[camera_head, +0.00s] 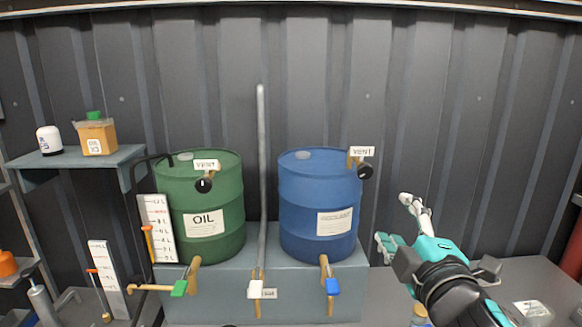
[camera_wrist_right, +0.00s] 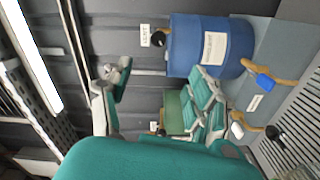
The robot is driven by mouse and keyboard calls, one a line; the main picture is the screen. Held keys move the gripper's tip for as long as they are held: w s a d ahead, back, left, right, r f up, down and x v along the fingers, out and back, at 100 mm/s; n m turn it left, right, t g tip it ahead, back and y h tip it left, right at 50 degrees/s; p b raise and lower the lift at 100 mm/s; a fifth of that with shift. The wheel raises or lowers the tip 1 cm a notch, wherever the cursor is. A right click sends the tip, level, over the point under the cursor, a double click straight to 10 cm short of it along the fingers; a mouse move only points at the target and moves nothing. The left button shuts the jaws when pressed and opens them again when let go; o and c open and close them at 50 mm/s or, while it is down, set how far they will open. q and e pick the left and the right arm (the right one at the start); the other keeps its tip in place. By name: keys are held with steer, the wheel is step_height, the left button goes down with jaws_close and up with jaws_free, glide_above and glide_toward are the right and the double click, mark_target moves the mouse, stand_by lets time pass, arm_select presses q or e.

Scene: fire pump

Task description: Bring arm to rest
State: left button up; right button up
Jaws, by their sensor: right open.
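My right gripper (camera_head: 398,222) is in the lower right of the head view, with teal and silver fingers spread apart. It is open and empty, to the right of the blue drum (camera_head: 317,205) and apart from it. The right wrist view shows the same open fingers (camera_wrist_right: 160,88), with the blue drum (camera_wrist_right: 228,45) beyond them, turned sideways. The green drum (camera_wrist_right: 178,108) shows partly between and behind the fingers. My left gripper is in neither view.
The green oil drum (camera_head: 200,208) and the blue drum stand on a grey stand (camera_head: 215,297) with several taps in front. A grey pipe (camera_head: 261,180) rises between them. Space above my right gripper is clear.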

steer(key=s+f+m+g, duration=0.4)
steer(key=s+f, duration=0.1)
steer(key=f, duration=0.9)
steer(key=s+f+m+g, duration=0.4)
steer(key=f, duration=1)
steer(key=s+d+f+m+g, duration=0.3)
steer(key=s+f+m+g, duration=0.35)
steer(key=s+f, duration=0.95)
step_height(320, 180, down, 30)
steer(key=s+n+g+b, duration=0.1)
steer(key=s+b, duration=0.2)
steer(key=b, duration=0.3)
arm_select(q)
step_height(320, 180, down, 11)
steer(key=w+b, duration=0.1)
steer(key=b, duration=0.4)
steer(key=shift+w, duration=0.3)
arm_select(e)
steer(key=s+d+f, duration=0.1)
steer(key=s+f, duration=0.7)
steer(key=f, duration=0.3)
steer(key=s+d+f+g, duration=0.1)
steer(key=s+d+f, duration=0.1)
steer(key=s+f, duration=0.6)
step_height(320, 180, down, 3)
steer(key=shift+s+d+r+h, duration=0.1)
steer(key=shift+s+d+h, duration=0.05)
steer(key=shift+s+h, duration=0.15)
